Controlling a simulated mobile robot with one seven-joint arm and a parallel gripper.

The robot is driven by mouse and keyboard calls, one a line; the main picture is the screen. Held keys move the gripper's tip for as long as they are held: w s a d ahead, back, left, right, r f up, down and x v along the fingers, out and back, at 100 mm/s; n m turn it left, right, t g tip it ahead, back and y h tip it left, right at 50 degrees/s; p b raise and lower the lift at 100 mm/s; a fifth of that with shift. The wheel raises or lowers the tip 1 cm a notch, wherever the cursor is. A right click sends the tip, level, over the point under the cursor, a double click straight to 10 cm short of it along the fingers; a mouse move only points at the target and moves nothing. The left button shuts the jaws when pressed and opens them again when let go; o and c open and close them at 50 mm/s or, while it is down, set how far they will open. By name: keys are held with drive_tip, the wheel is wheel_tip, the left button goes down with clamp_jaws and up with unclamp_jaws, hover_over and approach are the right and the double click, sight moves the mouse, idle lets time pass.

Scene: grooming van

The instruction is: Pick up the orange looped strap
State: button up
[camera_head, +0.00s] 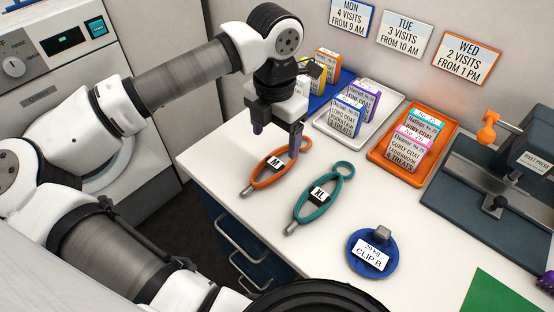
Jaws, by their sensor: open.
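The orange looped strap (265,180) lies on the white counter (222,158), with a white tag marked M on it and a metal clip at its lower left end. My gripper (277,145) points down above the far end of the strap. Its two fingers are apart and nothing shows between them. One fingertip overlaps the strap's upper end in the picture, and I cannot tell whether it touches. A teal looped strap (299,207) tagged XL lies just to the right of the orange one.
A blue round clip marked 20 kg CLIP B (390,262) sits front right. Behind stand a blue tray (318,103), a white tray (393,96) and an orange tray (443,157) with labelled boxes. A dark rivet press (500,185) is at right. The counter's left edge drops to drawers (240,240).

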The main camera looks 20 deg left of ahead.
sight(276, 161)
wheel_tip(276, 161, down, 7)
drive_tip(key=shift+w+d+f+p, duration=0.1)
drive_tip(key=shift+d+f+p, duration=0.1)
drive_tip(key=shift+p, duration=1)
drive_tip(key=shift+a, duration=0.1)
drive_tip(key=shift+c, duration=0.3)
drive_tip(key=c, duration=1.1)
drive_tip(key=shift+o, duration=0.2)
drive_tip(key=shift+r, duration=0.1)
wheel_tip(276, 161, up, 20)
drive_tip(key=b, duration=0.3)
